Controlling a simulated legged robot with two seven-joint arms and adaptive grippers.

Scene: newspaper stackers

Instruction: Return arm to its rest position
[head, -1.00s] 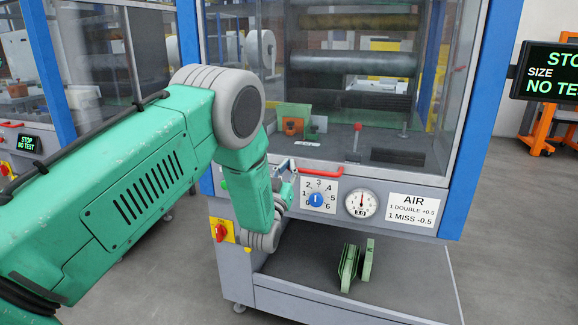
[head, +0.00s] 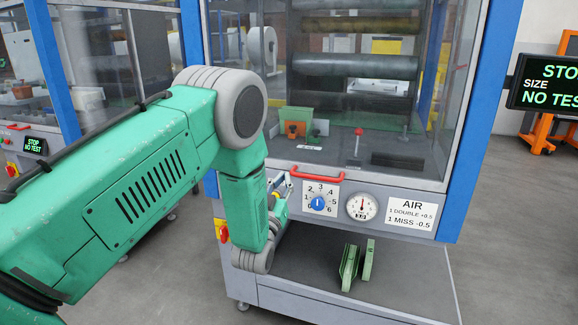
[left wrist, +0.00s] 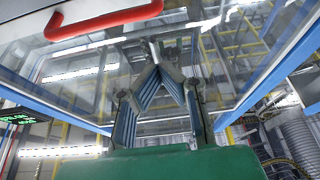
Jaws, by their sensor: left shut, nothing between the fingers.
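My left gripper (head: 279,186) is in front of the machine's front panel, just left of the dial plate, with nothing held. In the left wrist view the blue-ribbed fingers of my left gripper (left wrist: 154,72) converge to a shut tip. My green left arm comes in from the left of the head view and bends down at the elbow. The dial with a blue knob (head: 317,203) and the red handle (head: 317,174) are to the right of the gripper. The red handle also shows at upper left in the left wrist view (left wrist: 103,20). My right gripper is out of view.
A pressure gauge (head: 361,208) and an AIR label (head: 405,215) are on the panel. Two green bundles (head: 358,262) stand on the lower grey shelf (head: 400,295). A red-and-yellow switch (head: 222,230) is left of my forearm. A black screen (head: 545,84) hangs at right.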

